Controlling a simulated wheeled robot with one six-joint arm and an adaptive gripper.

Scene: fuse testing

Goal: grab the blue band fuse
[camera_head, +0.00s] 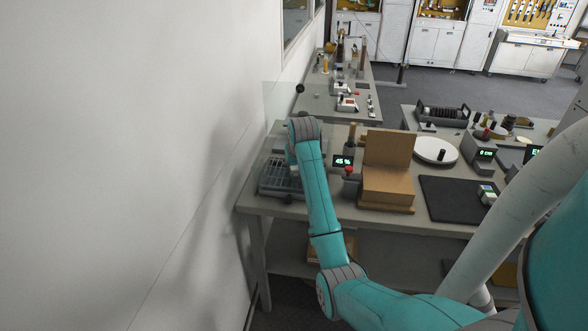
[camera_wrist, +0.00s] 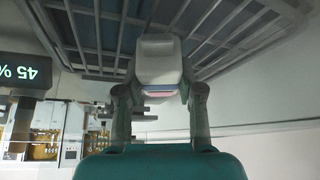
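My gripper (camera_head: 293,168) is low over the grey slotted tray (camera_head: 273,188) at the left end of the near table; the arm partly hides it. In the wrist view, my gripper (camera_wrist: 159,88) has a finger on each side of a pale grey-white block (camera_wrist: 160,60). A thin blue and pink stripe (camera_wrist: 158,94) shows on the block's near end. The block fills most of the space between the fingers, but I cannot tell if both touch it. I cannot tell for sure that it is the blue band fuse. The tray's bars (camera_wrist: 225,45) show behind it, with the picture upside down.
A display reading 45 % (camera_head: 343,161) stands just right of the tray, and it shows in the wrist view (camera_wrist: 25,72). A brown stepped box (camera_head: 388,165), a white round plate (camera_head: 436,150) and a black mat (camera_head: 452,200) lie farther right. A wall (camera_head: 130,150) is close on the left.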

